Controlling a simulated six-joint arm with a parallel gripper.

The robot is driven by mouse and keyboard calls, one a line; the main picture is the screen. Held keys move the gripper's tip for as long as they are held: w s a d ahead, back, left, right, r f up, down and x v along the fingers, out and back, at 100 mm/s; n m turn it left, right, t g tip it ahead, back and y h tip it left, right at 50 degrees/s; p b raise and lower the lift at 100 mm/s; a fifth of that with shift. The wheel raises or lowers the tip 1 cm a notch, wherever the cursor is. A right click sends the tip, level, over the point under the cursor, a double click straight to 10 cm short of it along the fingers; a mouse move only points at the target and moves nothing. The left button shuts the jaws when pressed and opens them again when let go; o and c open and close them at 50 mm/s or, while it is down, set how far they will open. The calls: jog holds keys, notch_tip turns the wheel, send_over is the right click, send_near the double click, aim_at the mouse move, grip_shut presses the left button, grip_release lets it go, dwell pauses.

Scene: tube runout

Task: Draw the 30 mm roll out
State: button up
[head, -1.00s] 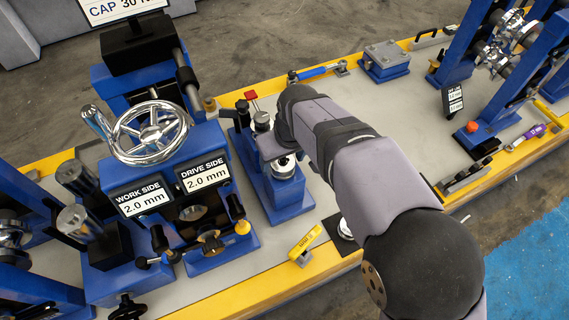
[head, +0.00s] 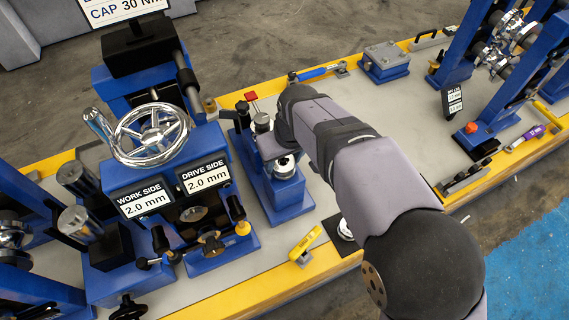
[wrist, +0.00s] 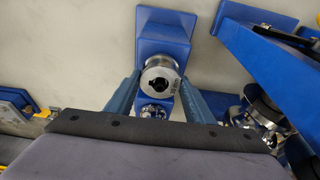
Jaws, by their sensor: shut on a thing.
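A silver roll (wrist: 162,76) with a dark notched bore shows in the middle of the wrist view. Small dark marking runs down the right of its face, too small to read surely. My gripper (wrist: 160,84) has its two blue-grey fingers on either side of the roll and is shut on it. The roll is in front of a blue block (wrist: 164,22), and I cannot tell whether it touches it. In the head view my arm covers the fingers; a silver round part (head: 284,167) shows below my wrist at the blue stand (head: 290,200), its identity unclear.
The blue mill stand with a chrome handwheel (head: 150,134) and two 2.0 mm displays (head: 206,176) stands to the left. A yellow tag-like tool (head: 305,243) lies near the front edge. Bare grey bench (head: 400,115) lies to the right of my arm.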

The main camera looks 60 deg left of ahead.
jog(key=shift+a+r, duration=0.1)
jog(key=shift+r, duration=0.1)
jog(key=a+p+v, duration=0.2)
jog(key=p+v, duration=0.8)
jog(key=v, duration=0.1)
jog(key=shift+a+r+p, duration=0.3)
jog(key=shift+r+p, duration=0.05)
jog(key=shift+r, duration=0.3)
dwell(0.5)
jog(key=shift+f, duration=0.1)
